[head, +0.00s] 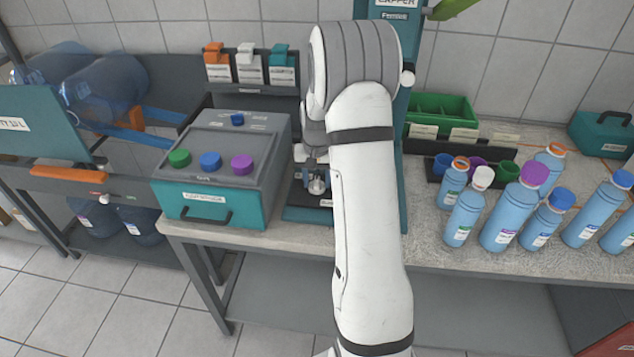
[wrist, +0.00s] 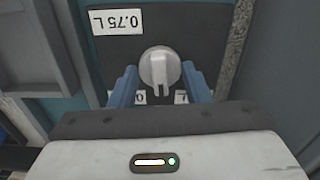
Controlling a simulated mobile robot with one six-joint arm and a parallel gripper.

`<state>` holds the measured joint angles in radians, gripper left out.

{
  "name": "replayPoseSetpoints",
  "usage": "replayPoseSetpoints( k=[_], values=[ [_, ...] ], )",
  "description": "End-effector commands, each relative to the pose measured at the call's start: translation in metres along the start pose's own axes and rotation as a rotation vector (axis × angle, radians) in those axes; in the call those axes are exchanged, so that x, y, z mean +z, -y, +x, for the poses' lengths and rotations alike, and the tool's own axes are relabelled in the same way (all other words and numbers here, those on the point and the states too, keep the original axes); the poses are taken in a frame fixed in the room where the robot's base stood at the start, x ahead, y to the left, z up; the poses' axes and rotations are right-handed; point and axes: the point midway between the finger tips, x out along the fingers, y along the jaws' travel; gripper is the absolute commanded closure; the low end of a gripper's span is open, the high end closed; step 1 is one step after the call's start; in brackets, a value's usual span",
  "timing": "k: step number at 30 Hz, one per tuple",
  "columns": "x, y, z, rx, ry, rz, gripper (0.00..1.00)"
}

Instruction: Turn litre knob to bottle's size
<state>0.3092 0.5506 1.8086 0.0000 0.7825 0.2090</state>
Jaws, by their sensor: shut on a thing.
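The litre knob (wrist: 158,68) is a round, light grey dial with a raised ridge, on a dark panel. Its ridge runs nearly vertically in the wrist view. My gripper (wrist: 157,80) has its blue fingers on either side of the knob and is shut on it. An upside-down "0.75 L" label (wrist: 117,21) is at the upper left of the knob. Two smaller labels below it are partly hidden by the fingers. In the head view the knob (head: 317,186) is small, low on the teal capper stand (head: 402,190). My arm hides much of the stand.
Several blue bottles (head: 509,218) with coloured caps stand on the counter at right, near a green bin (head: 440,110). A teal-and-grey box (head: 205,207) with green, blue and purple knobs is close on the left. Large water jugs (head: 110,85) lie farther left.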

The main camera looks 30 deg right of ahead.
Motion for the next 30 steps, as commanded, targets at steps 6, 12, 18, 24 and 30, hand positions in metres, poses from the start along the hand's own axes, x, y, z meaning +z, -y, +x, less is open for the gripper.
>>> replayPoseSetpoints(
  k=[6, 12, 18, 24, 30],
  values=[
    [-0.0007, 0.0003, 0.001, 0.0, -0.002, -0.206, 0.79],
    [-0.0008, 0.0004, 0.0006, 0.0, -0.003, -0.388, 0.79],
    [-0.0006, 0.0004, 0.0, 0.0, -0.003, -0.539, 0.79],
    [-0.0006, 0.0004, -0.0005, 0.0, -0.002, -0.645, 0.79],
    [-0.0005, 0.0005, -0.0007, 0.0, -0.002, -0.704, 0.79]
  ],
)
